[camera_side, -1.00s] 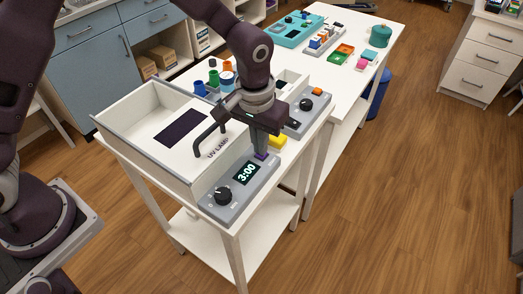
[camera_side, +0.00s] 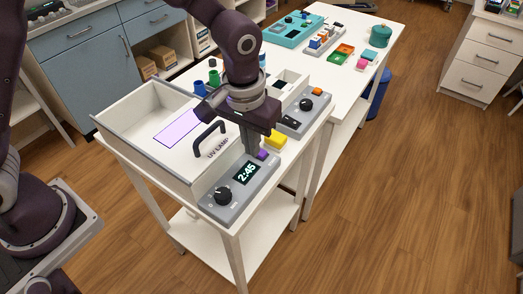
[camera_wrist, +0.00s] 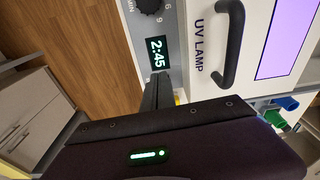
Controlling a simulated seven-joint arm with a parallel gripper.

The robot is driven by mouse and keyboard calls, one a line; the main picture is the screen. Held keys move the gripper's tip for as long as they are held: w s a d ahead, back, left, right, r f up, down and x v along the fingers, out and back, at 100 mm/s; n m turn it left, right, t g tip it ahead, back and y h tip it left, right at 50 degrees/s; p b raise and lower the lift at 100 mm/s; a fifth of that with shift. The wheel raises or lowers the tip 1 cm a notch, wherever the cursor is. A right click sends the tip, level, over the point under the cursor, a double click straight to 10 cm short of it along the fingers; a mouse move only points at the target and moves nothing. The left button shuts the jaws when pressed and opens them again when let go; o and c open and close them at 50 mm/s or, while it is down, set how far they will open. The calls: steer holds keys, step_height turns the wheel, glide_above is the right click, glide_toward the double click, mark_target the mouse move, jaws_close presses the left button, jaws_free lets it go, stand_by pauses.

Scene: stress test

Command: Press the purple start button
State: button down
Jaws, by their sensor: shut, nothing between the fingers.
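The purple start button (camera_side: 262,155) sits on the grey control panel (camera_side: 212,208) at the front of the UV lamp box (camera_side: 142,165). The panel's display (camera_side: 245,172) reads 2:45, and it also shows in the wrist view (camera_wrist: 157,53). The lamp window (camera_side: 178,122) glows pale violet. My gripper (camera_side: 250,150) is shut and empty, with its fingertips just left of the button in the side view. I cannot tell whether they touch the panel. In the wrist view the shut fingers (camera_wrist: 157,92) point at the panel below the display, and the button is hidden.
The lamp's dark handle (camera_side: 209,138) stands close to my gripper. A second grey device (camera_side: 303,117) with a knob and orange button stands behind. Blue and green cups (camera_side: 205,80) stand beyond the lamp.

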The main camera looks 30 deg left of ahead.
steer(key=r, duration=0.4)
steer(key=shift+s+r, duration=0.25)
step_height(320, 180, up, 9)
stand_by(1.0)
steer(key=s+a+r+t, duration=0.2)
steer(key=s+a+r, duration=0.4)
steer(key=s+a, duration=0.15)
steer(key=s+a+f+t, duration=0.2)
steer(key=s+a, duration=0.5)
steer(key=s, duration=0.6)
steer(key=shift+a+m, duration=0.25)
steer(key=shift+m, duration=0.05)
